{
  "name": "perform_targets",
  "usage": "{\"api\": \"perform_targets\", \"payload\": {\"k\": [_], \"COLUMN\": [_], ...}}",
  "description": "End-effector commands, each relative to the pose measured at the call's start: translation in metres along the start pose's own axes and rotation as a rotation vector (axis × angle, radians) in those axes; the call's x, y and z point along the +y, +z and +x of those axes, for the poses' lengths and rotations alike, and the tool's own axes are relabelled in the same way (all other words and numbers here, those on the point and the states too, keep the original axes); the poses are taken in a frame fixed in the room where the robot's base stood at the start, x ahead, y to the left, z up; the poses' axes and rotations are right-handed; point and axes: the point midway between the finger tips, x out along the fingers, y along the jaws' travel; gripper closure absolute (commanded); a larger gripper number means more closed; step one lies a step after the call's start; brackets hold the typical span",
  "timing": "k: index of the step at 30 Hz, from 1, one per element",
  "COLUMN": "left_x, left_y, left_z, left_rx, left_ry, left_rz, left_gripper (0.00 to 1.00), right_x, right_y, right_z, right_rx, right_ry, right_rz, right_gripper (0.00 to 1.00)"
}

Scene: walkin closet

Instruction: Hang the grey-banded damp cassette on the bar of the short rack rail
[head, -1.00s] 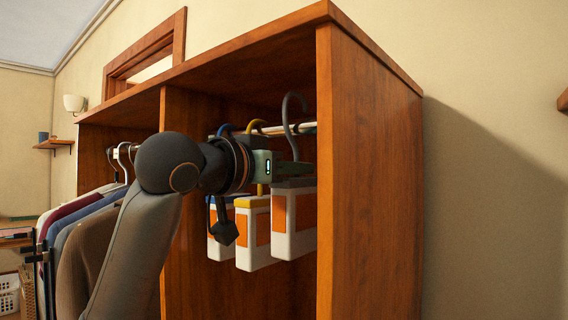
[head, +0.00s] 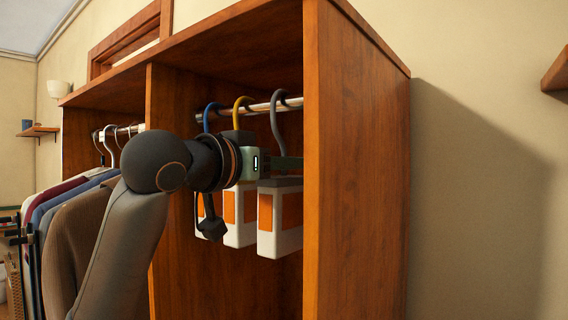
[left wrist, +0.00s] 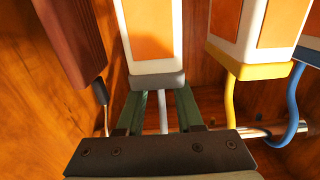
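The grey-banded cassette (head: 280,222), white with an orange panel, hangs upright in the right bay. Its grey hook (head: 277,118) rises to the bar (head: 258,107) of the short rail and curves over it, as far as I can see. My left gripper (head: 287,163) is at the neck just above the grey band, partly hidden by the side panel. In the left wrist view, the green fingers (left wrist: 161,112) stand on either side of the grey stem (left wrist: 163,112) with gaps showing. The grey band (left wrist: 158,80) is just beyond the fingertips. My right gripper is out of view.
A yellow-banded cassette (head: 240,215) and a blue-hooked one (head: 208,115) hang left of the grey one. The wooden side panel (head: 355,180) is close on the right. Clothes (head: 75,230) hang in the left bay.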

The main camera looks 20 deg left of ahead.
Motion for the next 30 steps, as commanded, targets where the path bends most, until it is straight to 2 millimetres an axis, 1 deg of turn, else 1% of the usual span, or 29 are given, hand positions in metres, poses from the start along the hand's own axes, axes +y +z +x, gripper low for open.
{"api": "perform_targets", "payload": {"k": [1, 2, 10, 14, 17, 24, 27, 30], "left_x": [0.0, 0.0, 0.0, 0.0, 0.0, 0.0, 0.0, 0.0], "left_y": [0.0, 0.0, 0.002, 0.001, 0.002, 0.001, 0.0, 0.0], "left_z": [0.0, 0.0, 0.0, -0.011, -0.029, -0.082, -0.1, -0.114], "left_rx": [-0.001, -0.001, -0.005, -0.001, 0.001, 0.003, 0.002, 0.001], "left_ry": [0.0, 0.0, 0.0, 0.0, -0.001, -0.002, -0.002, -0.002], "left_rz": [0.0, 0.0, 0.0, 0.0, 0.003, 0.003, 0.003, 0.0], "left_gripper": [0.58, 0.54, 0.54, 0.54, 0.54, 0.54, 0.54, 0.54], "right_x": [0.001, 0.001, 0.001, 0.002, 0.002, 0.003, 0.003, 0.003], "right_y": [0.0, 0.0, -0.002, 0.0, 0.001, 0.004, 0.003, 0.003], "right_z": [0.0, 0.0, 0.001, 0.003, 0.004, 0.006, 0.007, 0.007], "right_rx": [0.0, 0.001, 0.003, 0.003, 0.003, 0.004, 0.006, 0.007], "right_ry": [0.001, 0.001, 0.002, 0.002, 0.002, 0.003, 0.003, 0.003], "right_rz": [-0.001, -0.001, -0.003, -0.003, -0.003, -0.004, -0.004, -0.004], "right_gripper": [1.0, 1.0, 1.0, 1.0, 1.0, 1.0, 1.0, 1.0]}}
